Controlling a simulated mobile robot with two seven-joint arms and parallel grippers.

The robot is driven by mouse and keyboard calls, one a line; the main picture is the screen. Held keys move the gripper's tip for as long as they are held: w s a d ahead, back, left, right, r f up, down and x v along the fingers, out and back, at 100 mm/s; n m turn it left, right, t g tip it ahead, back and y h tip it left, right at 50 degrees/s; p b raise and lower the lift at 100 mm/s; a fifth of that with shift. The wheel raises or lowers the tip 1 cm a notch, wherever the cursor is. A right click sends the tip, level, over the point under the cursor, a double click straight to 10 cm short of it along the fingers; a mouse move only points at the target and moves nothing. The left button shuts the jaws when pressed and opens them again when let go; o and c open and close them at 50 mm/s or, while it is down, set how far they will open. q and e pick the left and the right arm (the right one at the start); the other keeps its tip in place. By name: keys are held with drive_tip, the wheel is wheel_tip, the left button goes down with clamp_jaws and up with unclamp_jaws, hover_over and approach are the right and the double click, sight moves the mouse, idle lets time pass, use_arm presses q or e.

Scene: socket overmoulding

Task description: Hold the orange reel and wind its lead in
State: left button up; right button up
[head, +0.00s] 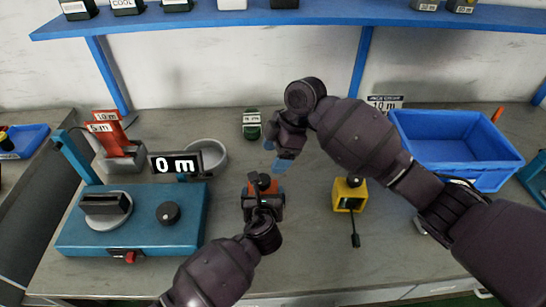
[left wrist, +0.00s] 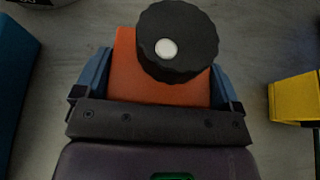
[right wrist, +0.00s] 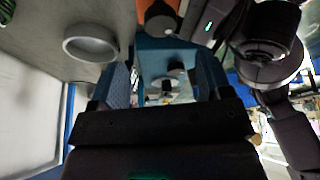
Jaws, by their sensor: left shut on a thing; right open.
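The orange reel (head: 270,187) stands on the grey bench at the middle of the head view. My left gripper (head: 262,204) is shut on its body. In the left wrist view the orange reel (left wrist: 130,68) sits between the blue fingers (left wrist: 160,80), with a black knob (left wrist: 177,42) bearing a white dot on top. My right gripper (head: 278,167) is open and empty, just behind and above the reel. In the right wrist view its fingers (right wrist: 162,85) stand apart, with the reel (right wrist: 160,8) at the top edge. The reel's lead cannot be made out.
A yellow reel (head: 349,194) with a black lead stands to the right. A blue machine (head: 140,235) with a "0 m" display (head: 175,164) stands left. A grey dish (head: 207,157), a green reel (head: 251,124) and a blue crate (head: 450,145) lie behind.

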drive_tip(key=w+a+r+n+t, duration=0.7)
drive_tip(key=w+a+r+t, duration=0.5)
drive_tip(key=w+r, duration=0.4)
drive_tip(key=a+r+n+y, duration=0.5)
drive_tip(key=a+n+y, duration=0.4)
drive_tip(key=n, duration=0.7)
drive_tip(key=n+g+h, duration=1.4)
drive_tip(key=n+g, duration=0.1)
drive_tip(key=n, duration=1.6)
approach(262, 179)
drive_tip(key=x, duration=0.9)
